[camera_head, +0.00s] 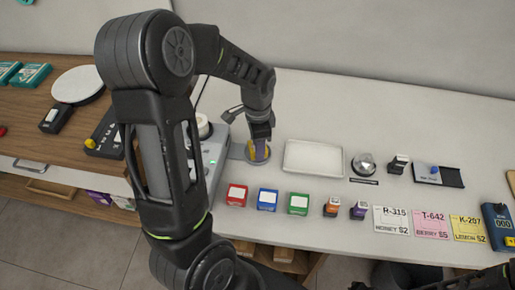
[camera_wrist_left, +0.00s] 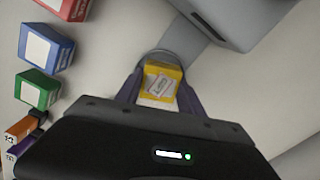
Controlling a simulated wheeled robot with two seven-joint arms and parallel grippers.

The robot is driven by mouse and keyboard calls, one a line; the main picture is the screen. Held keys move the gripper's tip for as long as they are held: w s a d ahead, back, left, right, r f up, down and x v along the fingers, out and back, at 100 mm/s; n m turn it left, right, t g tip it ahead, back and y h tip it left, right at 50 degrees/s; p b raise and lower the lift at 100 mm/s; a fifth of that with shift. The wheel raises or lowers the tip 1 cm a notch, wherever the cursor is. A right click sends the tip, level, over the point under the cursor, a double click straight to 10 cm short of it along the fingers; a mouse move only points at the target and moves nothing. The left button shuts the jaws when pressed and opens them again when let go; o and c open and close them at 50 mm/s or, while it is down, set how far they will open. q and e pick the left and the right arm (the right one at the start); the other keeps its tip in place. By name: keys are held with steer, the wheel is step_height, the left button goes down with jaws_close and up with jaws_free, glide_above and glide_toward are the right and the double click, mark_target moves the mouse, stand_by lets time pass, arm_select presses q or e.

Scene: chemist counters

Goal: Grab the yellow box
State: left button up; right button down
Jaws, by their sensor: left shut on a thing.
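The yellow box (camera_wrist_left: 163,70) with a white label shows between the two fingers of my left gripper (camera_wrist_left: 160,88) in the left wrist view. In the head view the left gripper (camera_head: 258,143) points down and is shut on the yellow box (camera_head: 256,154), which is partly hidden by the fingers. The box is over or on a round grey disc (camera_head: 250,161) on the white counter; I cannot tell whether it touches. My right gripper is not in view.
Red (camera_head: 236,195), blue (camera_head: 268,199) and green (camera_head: 298,203) boxes stand in front of the gripper. A white tray (camera_head: 313,157) is to its right and a grey machine (camera_head: 212,158) to its left.

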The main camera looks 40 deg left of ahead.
arm_select(q)
jaws_close()
step_height(320, 180, up, 10)
steer(key=b, duration=0.1)
stand_by(0.4)
stand_by(0.5)
